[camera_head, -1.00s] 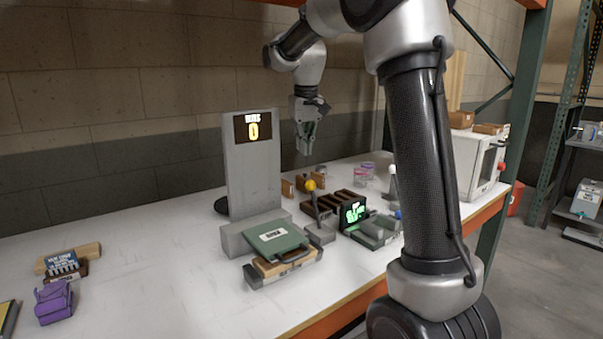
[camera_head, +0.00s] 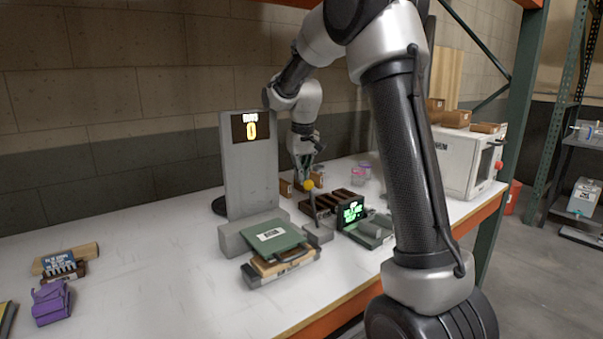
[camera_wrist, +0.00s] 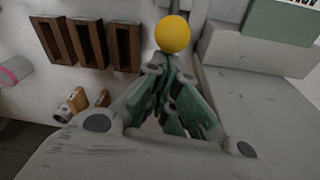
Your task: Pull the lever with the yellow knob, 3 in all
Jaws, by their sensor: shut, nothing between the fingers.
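The lever's yellow knob (camera_head: 309,185) tops a dark rod on a small grey base (camera_head: 319,236), to the right of the green-topped case. The rod stands nearly upright. In the wrist view the yellow knob (camera_wrist: 173,34) is just beyond my fingertips. My gripper (camera_head: 306,173) is shut and empty, pointing down, right by the knob in the head view. In the wrist view my gripper (camera_wrist: 168,75) has its green-padded fingers together. I cannot tell whether the fingertips touch the knob. A grey panel (camera_head: 248,170) with a display (camera_head: 250,127) reading 0 stands to the left.
The green-topped case (camera_head: 272,236) is left of the lever. A brown slotted rack (camera_head: 340,198) and a lit green screen (camera_head: 351,212) are to its right. A purple item (camera_head: 51,302) is far left.

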